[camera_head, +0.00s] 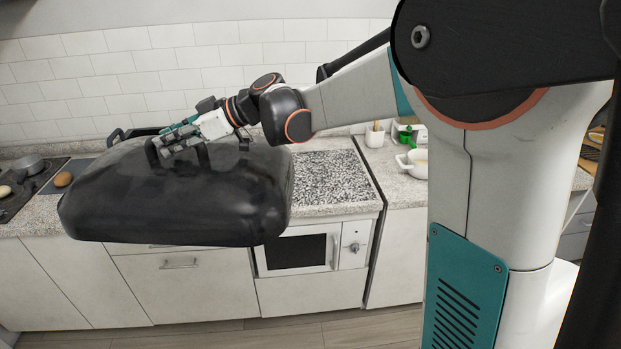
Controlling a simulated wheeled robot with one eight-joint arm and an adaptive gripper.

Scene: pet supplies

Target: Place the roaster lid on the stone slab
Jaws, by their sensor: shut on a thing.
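The roaster lid (175,205) is a large dark, rounded cover at the left of the head view. My gripper (172,145) is shut on the handle on its top. The lid hangs in front of the counter, slightly tilted, and overlaps the counter edge and cabinet fronts in the picture. A speckled black-and-white slab (332,178), which looks like the stone slab, lies on the counter to the right of the lid. Its left part may be hidden by the lid. A dark pan-like rim with a handle (117,135), perhaps the roaster base, shows behind the lid.
A stovetop (45,188) with a pot (28,165) and a brown egg (63,179) is at the left. A white cup (374,138), a green item (408,133) and a white pot (413,162) stand right of the slab. An oven (297,252) sits below it. The slab's visible top is clear.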

